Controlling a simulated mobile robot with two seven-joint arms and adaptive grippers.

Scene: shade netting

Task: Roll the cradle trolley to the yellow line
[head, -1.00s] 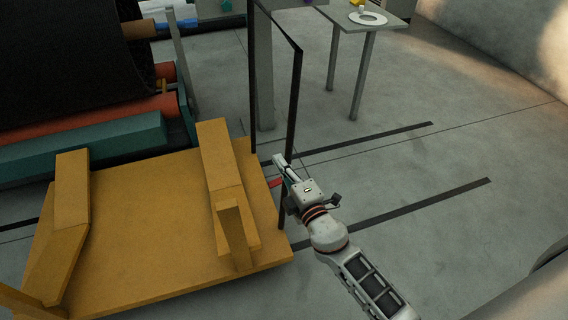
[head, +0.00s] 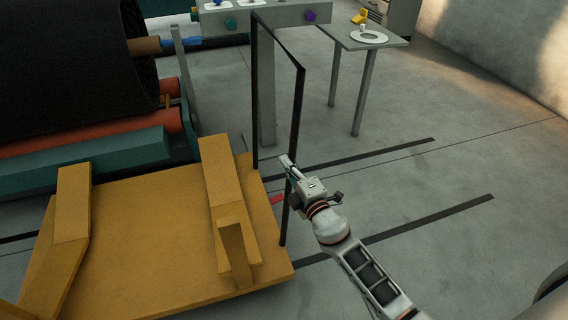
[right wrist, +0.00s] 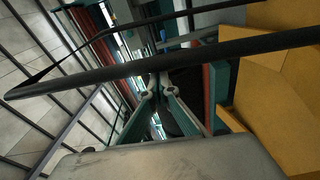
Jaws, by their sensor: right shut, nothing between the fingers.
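The cradle trolley (head: 150,240) is a flat yellow-orange deck with angled cradle blocks, standing on the floor at lower left. Its thin black handle frame (head: 297,110) rises at the deck's right edge. My right gripper (head: 286,162) is shut and empty, beside the handle frame and below its top bar. In the right wrist view, the closed fingers (right wrist: 158,84) show behind the dark handle bar (right wrist: 180,61), and the yellow deck is at the right. Whether the gripper touches the frame cannot be told. My left gripper and a yellow line are not in view.
A large black roll (head: 60,70) on a teal and red machine stands behind the trolley. A grey control panel (head: 265,18) and a small grey table (head: 365,38) stand at the back. Dark floor strips (head: 420,222) cross mostly clear floor at right.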

